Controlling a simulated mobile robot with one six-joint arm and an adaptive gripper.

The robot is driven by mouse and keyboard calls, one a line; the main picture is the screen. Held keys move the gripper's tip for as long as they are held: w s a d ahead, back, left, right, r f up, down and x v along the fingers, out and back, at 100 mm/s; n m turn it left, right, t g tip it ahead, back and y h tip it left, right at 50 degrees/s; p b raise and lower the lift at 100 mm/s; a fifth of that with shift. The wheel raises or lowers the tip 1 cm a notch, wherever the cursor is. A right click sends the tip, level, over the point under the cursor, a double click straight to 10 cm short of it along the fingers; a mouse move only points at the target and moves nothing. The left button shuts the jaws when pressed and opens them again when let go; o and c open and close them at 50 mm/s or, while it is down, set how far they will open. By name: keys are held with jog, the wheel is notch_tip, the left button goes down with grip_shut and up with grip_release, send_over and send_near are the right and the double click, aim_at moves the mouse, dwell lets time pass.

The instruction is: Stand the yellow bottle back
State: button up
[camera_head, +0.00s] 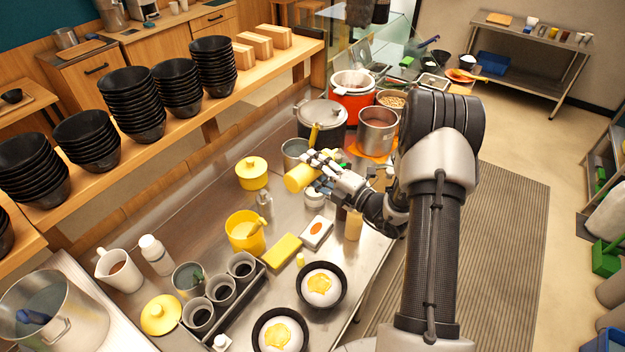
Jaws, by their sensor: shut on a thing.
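The yellow bottle (298,179) is in my gripper (318,170), above the steel counter. It is tilted well over, with one end toward the lower left. My gripper is shut around it, and the fingers hide part of the bottle. I cannot tell from this view how high it is above the counter. Two black bowls with white food and a yellow topping, one nearer (279,333) and one farther (321,285), stand at the front of the counter.
A yellow tub (243,240), a yellow block (282,250), a small shaker (264,206) and a tan bottle (353,225) stand around the gripper. Pots (377,131) stand behind it. Stacked black bowls (130,100) line the shelf at left.

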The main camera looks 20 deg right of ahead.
jog(key=shift+r+n+b, duration=0.5)
jog(key=shift+n+b, duration=0.1)
jog(key=shift+n, duration=0.5)
jog(key=shift+r+n+b, duration=0.15)
jog(key=shift+n+b, duration=0.6)
jog(key=shift+n, duration=0.05)
jog(key=n+b, duration=0.3)
jog(key=b, duration=0.1)
jog(key=shift+n, duration=0.4)
jog(key=n+b, duration=0.2)
jog(key=b, duration=0.1)
jog(key=shift+s, duration=0.1)
jog(key=n+b, duration=0.4)
jog(key=shift+b, duration=0.4)
jog(key=n+b, duration=0.3)
jog(key=shift+n, duration=0.4)
jog(key=shift+r+n+b, duration=0.25)
jog(key=shift+n+b, duration=0.65)
jog(key=shift+f, duration=0.1)
